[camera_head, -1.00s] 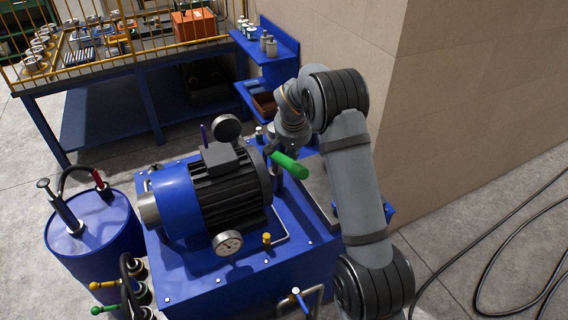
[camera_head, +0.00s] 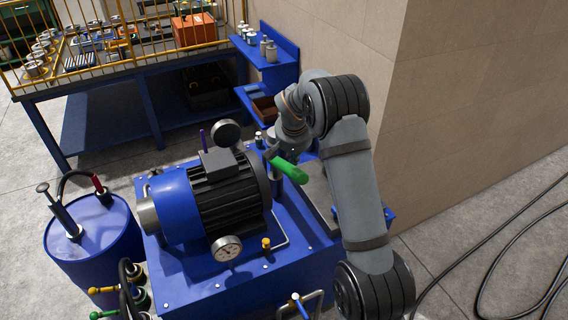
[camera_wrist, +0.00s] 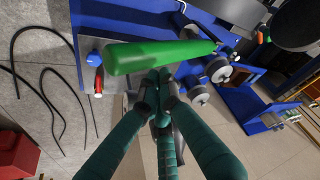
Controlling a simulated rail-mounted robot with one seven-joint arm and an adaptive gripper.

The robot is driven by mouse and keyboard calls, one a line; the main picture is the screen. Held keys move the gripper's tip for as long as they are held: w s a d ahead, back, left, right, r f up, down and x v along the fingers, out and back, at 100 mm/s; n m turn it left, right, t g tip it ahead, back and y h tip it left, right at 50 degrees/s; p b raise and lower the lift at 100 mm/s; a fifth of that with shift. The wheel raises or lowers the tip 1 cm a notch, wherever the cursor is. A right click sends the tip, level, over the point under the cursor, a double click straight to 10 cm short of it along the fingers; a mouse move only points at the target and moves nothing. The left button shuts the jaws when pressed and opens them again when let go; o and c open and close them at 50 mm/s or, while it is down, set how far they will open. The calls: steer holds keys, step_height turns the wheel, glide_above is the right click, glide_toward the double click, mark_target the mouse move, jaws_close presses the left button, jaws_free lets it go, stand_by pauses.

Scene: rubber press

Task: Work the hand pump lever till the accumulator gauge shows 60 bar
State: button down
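The hand pump lever's green grip (camera_head: 289,169) slants down to the right beside the motor; it also crosses the upper middle of the wrist view (camera_wrist: 158,54). My gripper shows in the wrist view (camera_wrist: 158,77) with its teal fingers drawn together, tips at the grip's lower edge. The fingers do not visibly wrap around the grip; I cannot tell whether they touch it. In the head view my gripper is partly hidden behind the grip and wrist. A white-faced gauge (camera_head: 227,248) sits at the motor's front, its reading too small to make out. Another round gauge (camera_head: 227,132) stands behind the motor.
The blue-and-black motor (camera_head: 215,188) stands on a blue tank (camera_head: 190,285). A blue drum (camera_head: 92,232) is at left, and yellow and green valve handles (camera_head: 103,290) are at front left. A workbench (camera_head: 95,80) and blue shelf (camera_head: 275,68) stand behind. A wall is at right.

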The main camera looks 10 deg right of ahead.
stand_by(0.5)
step_height(320, 180, down, 12)
steer(key=b, duration=1.3)
step_height(320, 180, up, 12)
steer(key=p, duration=0.9)
stand_by(0.7)
step_height(320, 180, up, 6)
steer(key=p, duration=0.4)
steer(key=shift+f, duration=0.15)
step_height(320, 180, down, 7)
steer(key=b, duration=0.4)
steer(key=shift+r+b, duration=0.2)
steer(key=shift+b, duration=0.2)
